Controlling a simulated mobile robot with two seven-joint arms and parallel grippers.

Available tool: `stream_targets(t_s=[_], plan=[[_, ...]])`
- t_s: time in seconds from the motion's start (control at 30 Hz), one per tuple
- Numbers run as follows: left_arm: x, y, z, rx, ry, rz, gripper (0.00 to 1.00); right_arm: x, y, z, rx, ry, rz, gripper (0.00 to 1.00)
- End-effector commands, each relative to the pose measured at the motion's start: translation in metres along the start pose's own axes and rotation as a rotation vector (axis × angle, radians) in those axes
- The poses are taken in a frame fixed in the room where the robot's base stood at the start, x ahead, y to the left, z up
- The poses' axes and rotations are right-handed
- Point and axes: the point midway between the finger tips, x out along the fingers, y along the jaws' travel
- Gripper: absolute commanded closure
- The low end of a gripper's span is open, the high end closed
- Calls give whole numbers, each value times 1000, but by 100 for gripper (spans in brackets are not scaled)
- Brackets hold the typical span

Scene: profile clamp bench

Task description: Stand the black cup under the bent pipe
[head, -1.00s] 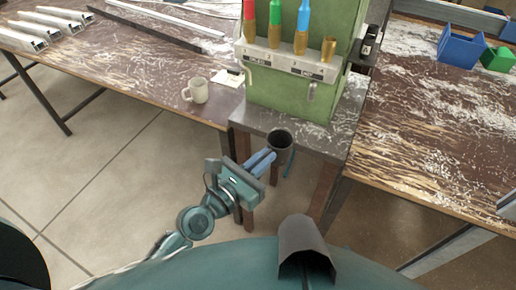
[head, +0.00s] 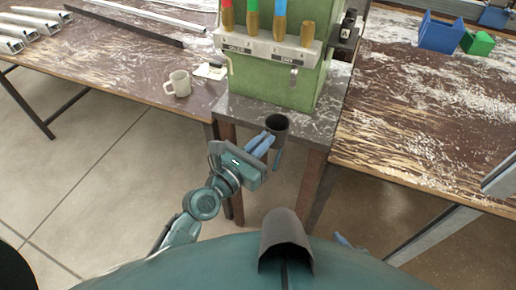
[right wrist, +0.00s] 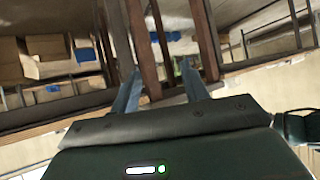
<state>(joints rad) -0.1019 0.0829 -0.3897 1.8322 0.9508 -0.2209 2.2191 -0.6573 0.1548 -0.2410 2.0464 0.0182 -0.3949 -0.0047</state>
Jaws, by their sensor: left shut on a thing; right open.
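The black cup (head: 279,123) is upright in the head view, at the front edge of the dark metal bench top (head: 236,108). My left gripper (head: 264,142) is shut on it from the front left. Whether its base touches the bench cannot be told. A small pale bent pipe (head: 294,77) hangs below the right label on the green machine (head: 275,92), behind and above the cup. Another small pipe (head: 229,65) hangs below the left label. My right gripper (right wrist: 162,85) is open and empty in the right wrist view; a blue fingertip shows low in the head view.
A blue bin (head: 440,33) and green bin (head: 477,42) are on the right table (head: 400,110).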

Motion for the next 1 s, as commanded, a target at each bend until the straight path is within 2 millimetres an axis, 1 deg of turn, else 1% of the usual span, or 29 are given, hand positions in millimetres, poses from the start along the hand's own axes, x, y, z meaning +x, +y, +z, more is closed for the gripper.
stream_targets(t_s=[0.3,0.5,1.0], plan=[[25,7,-7,0,-2,1,100,1,-2,4,-9,15,-10,55],[40,11,-8,0,-1,1,100,1,-4,6,-9,14,-15,55],[79,21,-10,0,-2,1,100,4,-5,2,-15,40,-22,55]])
